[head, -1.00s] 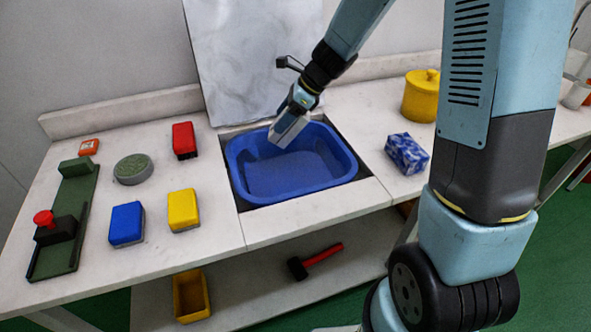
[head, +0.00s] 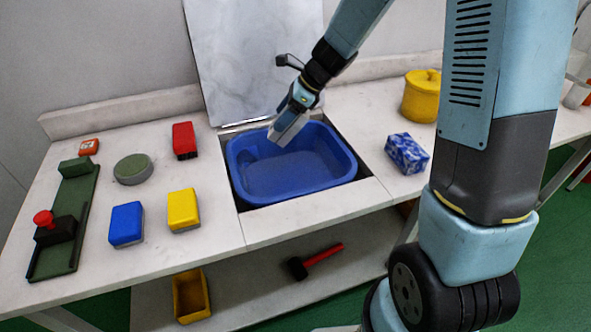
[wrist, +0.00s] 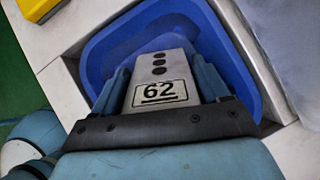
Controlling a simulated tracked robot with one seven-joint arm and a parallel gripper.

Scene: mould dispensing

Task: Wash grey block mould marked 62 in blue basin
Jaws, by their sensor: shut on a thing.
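The grey block mould (wrist: 160,75) shows the number 62 and several dark round holes in the wrist view. My gripper (wrist: 165,95) is shut on it, one finger along each side. In the head view my gripper (head: 296,112) points down and holds the grey mould (head: 287,128) over the back part of the blue basin (head: 345,160). The basin is set into an opening in the bench, and its wall also shows around the mould in the wrist view (wrist: 100,55). I cannot tell whether the mould touches the basin floor.
Red (head: 184,140), yellow (head: 183,210) and blue (head: 126,224) blocks, a round grey-green piece (head: 133,169) and a green fixture (head: 75,215) stand left of the basin. A blue-white block (head: 407,153) and a yellow pot (head: 421,96) stand right. A pale panel stands behind (head: 255,55).

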